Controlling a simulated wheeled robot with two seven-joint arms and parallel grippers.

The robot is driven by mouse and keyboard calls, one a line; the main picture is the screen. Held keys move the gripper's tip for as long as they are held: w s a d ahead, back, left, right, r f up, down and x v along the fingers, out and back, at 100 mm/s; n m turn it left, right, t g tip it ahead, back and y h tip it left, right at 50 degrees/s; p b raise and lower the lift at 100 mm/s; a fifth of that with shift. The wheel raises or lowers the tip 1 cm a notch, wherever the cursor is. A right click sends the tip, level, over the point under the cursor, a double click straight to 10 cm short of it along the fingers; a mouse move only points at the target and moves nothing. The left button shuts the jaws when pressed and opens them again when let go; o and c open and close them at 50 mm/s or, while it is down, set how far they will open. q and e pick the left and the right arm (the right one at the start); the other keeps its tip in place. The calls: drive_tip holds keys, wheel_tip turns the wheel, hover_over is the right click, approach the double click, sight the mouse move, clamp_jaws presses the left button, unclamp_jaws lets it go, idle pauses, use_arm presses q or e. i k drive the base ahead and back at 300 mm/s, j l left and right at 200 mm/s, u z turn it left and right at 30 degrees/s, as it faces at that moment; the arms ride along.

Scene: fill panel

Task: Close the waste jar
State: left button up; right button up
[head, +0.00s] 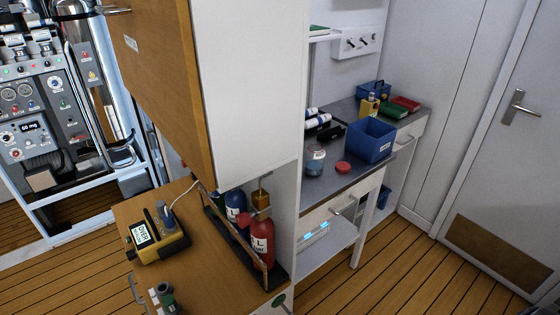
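The waste jar (315,162), a small clear jar with bluish contents, stands upright on the grey counter at the right of the head view. A red round lid (343,167) lies on the counter just to its right, apart from it. Whether the jar's top is open is too small to tell for certain. Neither of my grippers shows in the head view.
A blue bin (370,140) stands right behind the lid. Dark and white bottles (318,121) are behind the jar. A tall white cabinet (248,85) stands left of the counter. Wooden floor (395,265) is free in front, before a grey door (505,150).

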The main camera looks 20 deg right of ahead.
sight(314, 163)
drive_tip(key=i+l+u, duration=0.1)
drive_tip(key=l+u, duration=0.4)
drive_tip(key=l, duration=0.2)
drive_tip(key=l+u, duration=0.45)
drive_tip(key=l, duration=0.25)
drive_tip(key=k+l+u, duration=0.2)
drive_tip(key=l+u, duration=0.3)
drive_tip(key=l, duration=0.2)
drive_tip(key=k+l, duration=0.1)
drive_tip(key=l, duration=0.25)
drive_tip(key=k+l, duration=0.15)
drive_tip(key=l, duration=0.25)
drive_tip(key=k+l, duration=0.1)
drive_tip(key=l, duration=0.25)
drive_tip(key=k+l+u, duration=0.1)
drive_tip(key=l, duration=0.3)
drive_tip(key=k+l, duration=0.15)
drive_tip(key=l, duration=0.2)
drive_tip(key=k+l, duration=0.15)
drive_tip(key=l, duration=0.2)
drive_tip(key=k+l, duration=0.1)
drive_tip(key=l, duration=0.3)
drive_tip(key=u, duration=0.05)
